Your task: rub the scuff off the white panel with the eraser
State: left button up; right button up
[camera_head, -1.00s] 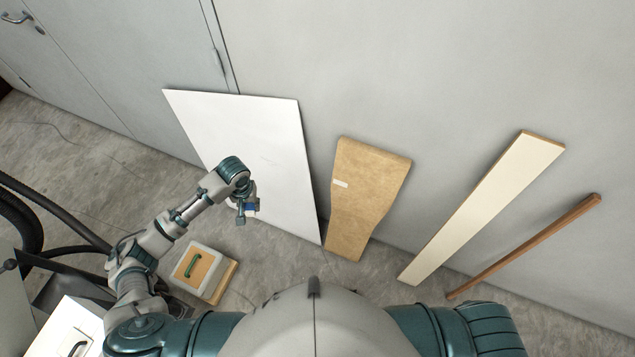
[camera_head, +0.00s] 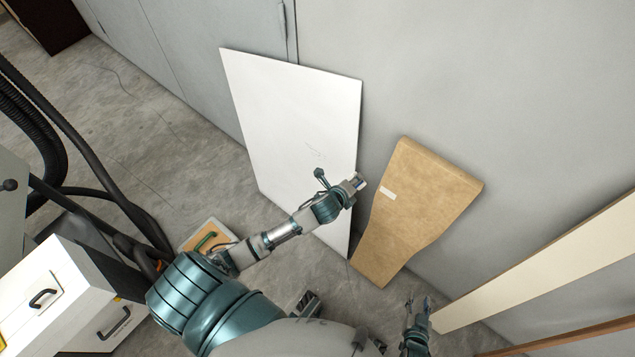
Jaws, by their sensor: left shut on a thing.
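The white panel (camera_head: 285,110) leans against the grey wall, and a faint grey scuff (camera_head: 315,154) shows on its lower right part. My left gripper (camera_head: 356,184) is in front of the panel's right edge, below and right of the scuff. It is shut on a small pale and blue thing, taken as the eraser (camera_head: 361,180), mostly hidden by the fingers. I cannot tell whether it touches the panel. My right gripper (camera_head: 418,304) is low in the picture, below the brown board, with its fingers apart and empty.
A bent brown board (camera_head: 425,200) with a small white label leans right of the panel. A long cream board (camera_head: 560,260) and a brown wooden strip (camera_head: 570,341) lean further right. A white drawer unit (camera_head: 60,295) and black hoses (camera_head: 95,200) stand at left.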

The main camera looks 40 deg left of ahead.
pick_arm(q)
jog(key=a+f+m+t+h+b, duration=0.25)
jog(key=a+f+b, duration=0.25)
jog(key=a+f, duration=0.3)
jog(key=n+t+y+b, duration=0.1)
jog(key=n+t+b, duration=0.1)
send_near(331, 162)
jog(key=shift+m, duration=0.25)
jog(key=shift+w+d+f+b, duration=0.15)
jog(key=shift+w+b, duration=0.25)
jog(key=shift+w, duration=0.4)
jog(key=shift+w+f+b, duration=0.2)
jog(key=shift+w+b, duration=0.15)
jog(key=shift+w, duration=0.45)
jog(key=shift+w+d+f+b, duration=0.15)
jog(key=shift+w+b, duration=0.25)
jog(key=shift+w, duration=0.35)
pick_arm(e)
notch_tip(331, 162, up, 21)
jog(key=w+a+t+y, duration=0.1)
jog(key=t+y, duration=0.1)
jog(key=t, duration=0.7)
jog(key=shift+w+a+f+m, duration=0.15)
jog(key=shift+w+a+m, duration=0.05)
jog(key=shift+w+m, duration=0.1)
pick_arm(q)
jog(key=shift+w+f, duration=0.15)
jog(key=shift+w, duration=0.7)
pick_arm(e)
jog(key=shift+f, duration=0.4)
